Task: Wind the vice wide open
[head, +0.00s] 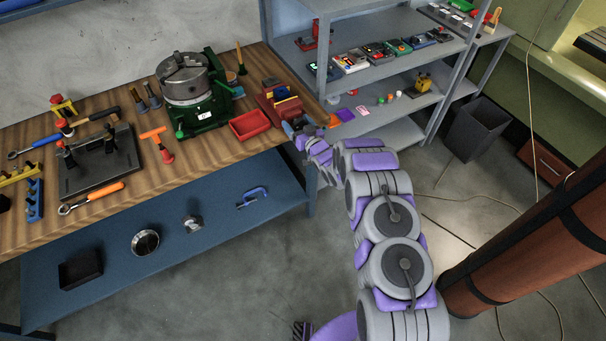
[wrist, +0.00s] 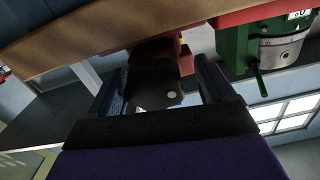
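The vice (head: 284,108) is a red body at the right end of the wooden workbench, with blue and yellow pieces at its top. In the wrist view, a red part of it (wrist: 187,62) shows beyond my fingers, in a tilted view. My gripper (head: 291,126) is at the bench's right end, close in front of the vice. In the wrist view my gripper (wrist: 160,80) has its two fingers wide apart. A dark block with a pale round spot (wrist: 172,95) shows between them; I cannot tell whether they touch it. The vice's jaw gap is not clear.
A green-based rotary chuck (head: 188,85) and a red tray (head: 249,124) stand left of the vice. Tools lie along the bench (head: 215,150). A grey shelf unit (head: 390,70) stands behind right. A brown column (head: 530,225) rises at the right. Floor before the bench is largely clear.

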